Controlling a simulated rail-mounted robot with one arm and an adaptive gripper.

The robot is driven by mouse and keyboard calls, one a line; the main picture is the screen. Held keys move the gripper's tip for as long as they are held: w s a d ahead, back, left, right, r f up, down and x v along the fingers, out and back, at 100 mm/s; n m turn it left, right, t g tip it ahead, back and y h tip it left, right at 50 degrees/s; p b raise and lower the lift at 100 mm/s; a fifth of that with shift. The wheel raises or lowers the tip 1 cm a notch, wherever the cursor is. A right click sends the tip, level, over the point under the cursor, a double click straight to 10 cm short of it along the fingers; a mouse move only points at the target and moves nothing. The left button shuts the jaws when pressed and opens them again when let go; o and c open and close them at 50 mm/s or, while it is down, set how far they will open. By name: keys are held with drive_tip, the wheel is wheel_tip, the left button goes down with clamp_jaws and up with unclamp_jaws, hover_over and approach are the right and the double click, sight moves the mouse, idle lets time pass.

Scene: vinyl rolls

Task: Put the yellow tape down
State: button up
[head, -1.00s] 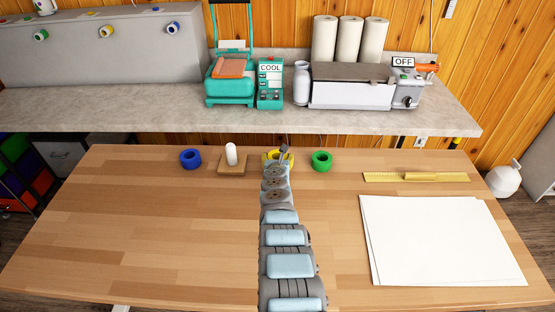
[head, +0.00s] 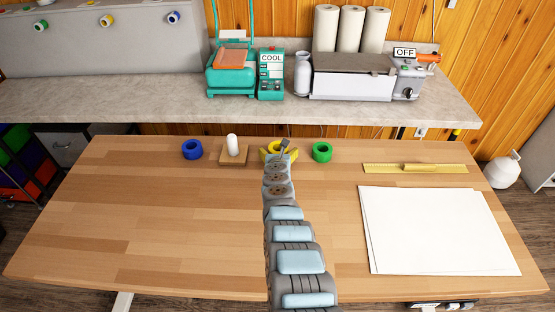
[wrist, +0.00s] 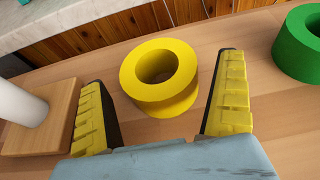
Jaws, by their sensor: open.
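The yellow tape (wrist: 180,97) lies flat on the wooden table, its hole facing up, in the wrist view. In the head view the yellow tape (head: 269,147) is partly hidden behind my arm. My gripper (wrist: 163,92) is open, with one yellow-padded finger on each side of the tape and a gap showing beside each finger. In the head view my gripper (head: 280,150) is at the far edge of the table, mostly covered by my own arm.
A green tape (head: 322,152) lies to the right. A wooden block with a white peg (head: 233,157) and a blue tape (head: 192,150) are to the left. A yellow ruler (head: 415,168) and white sheets (head: 438,232) lie at the right.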

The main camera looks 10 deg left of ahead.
drive_tip(key=shift+s+d+r+p, duration=0.1)
drive_tip(key=shift+s+r+p, duration=0.45)
drive_tip(key=shift+r+p, duration=0.05)
drive_tip(key=shift+s+d+p, duration=0.15)
drive_tip(key=shift+s+p, duration=0.2)
drive_tip(key=shift+s, duration=0.45)
drive_tip(key=shift+s+r+p, duration=0.3)
drive_tip(key=shift+s+r, duration=0.15)
drive_tip(key=shift+s, duration=0.1)
drive_tip(key=shift+v, duration=0.85)
drive_tip(key=shift+s+d+r+p, duration=0.1)
drive_tip(key=shift+s+r+p, duration=0.2)
drive_tip(key=shift+s, duration=0.3)
drive_tip(key=shift+s+d+r+p, duration=0.1)
drive_tip(key=shift+s+d+p, duration=0.05)
drive_tip(key=shift+s+p, duration=0.8)
drive_tip(key=shift+s+r+p, duration=0.4)
drive_tip(key=shift+s+p, duration=0.05)
